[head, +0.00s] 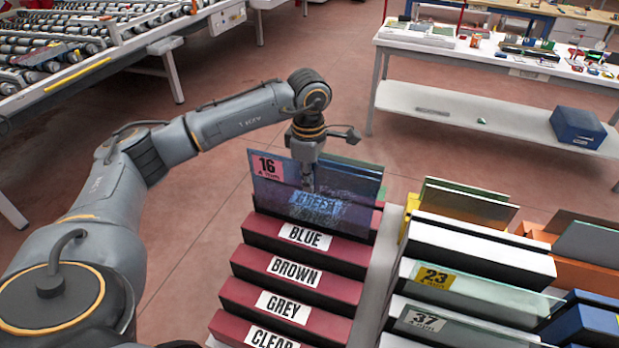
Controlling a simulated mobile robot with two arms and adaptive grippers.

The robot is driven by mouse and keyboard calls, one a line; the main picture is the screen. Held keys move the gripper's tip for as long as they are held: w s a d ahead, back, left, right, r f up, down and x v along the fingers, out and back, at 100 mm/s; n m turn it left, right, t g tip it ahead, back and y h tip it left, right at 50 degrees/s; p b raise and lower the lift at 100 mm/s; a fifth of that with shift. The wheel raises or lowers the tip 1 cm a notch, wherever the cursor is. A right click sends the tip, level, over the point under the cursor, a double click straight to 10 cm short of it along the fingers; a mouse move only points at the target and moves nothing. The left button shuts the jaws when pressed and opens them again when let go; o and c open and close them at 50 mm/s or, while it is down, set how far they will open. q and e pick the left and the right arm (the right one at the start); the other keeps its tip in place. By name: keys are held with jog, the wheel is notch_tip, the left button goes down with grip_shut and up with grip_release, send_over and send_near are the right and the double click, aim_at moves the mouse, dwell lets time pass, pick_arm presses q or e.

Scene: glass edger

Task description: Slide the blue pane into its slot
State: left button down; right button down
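The blue pane (350,190) is see-through and has a pink label reading 16, 4 mm at its upper left. It stands nearly upright at the far end of the dark red rack (316,246), behind the block labelled BLUE. My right gripper is not in view.
Nearer blocks of the red rack read BROWN, GREY and CLEAR. To the right, a white rack (470,240) holds panes, including ones labelled 23 and 37. A workbench (480,55) with a blue bin (577,128) stands at the back right. A roller table (90,50) is at upper left.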

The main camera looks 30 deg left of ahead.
aim_at(309, 195)
pick_arm(q)
notch_tip(309, 195, down, 5)
jog(key=b, duration=0.4)
jog(key=shift+f+b, duration=0.6)
jog(key=shift+f, duration=0.3)
jog(key=shift+f+b, duration=0.35)
jog(key=c, duration=1.4)
grip_release()
jog(key=shift+c, duration=0.2)
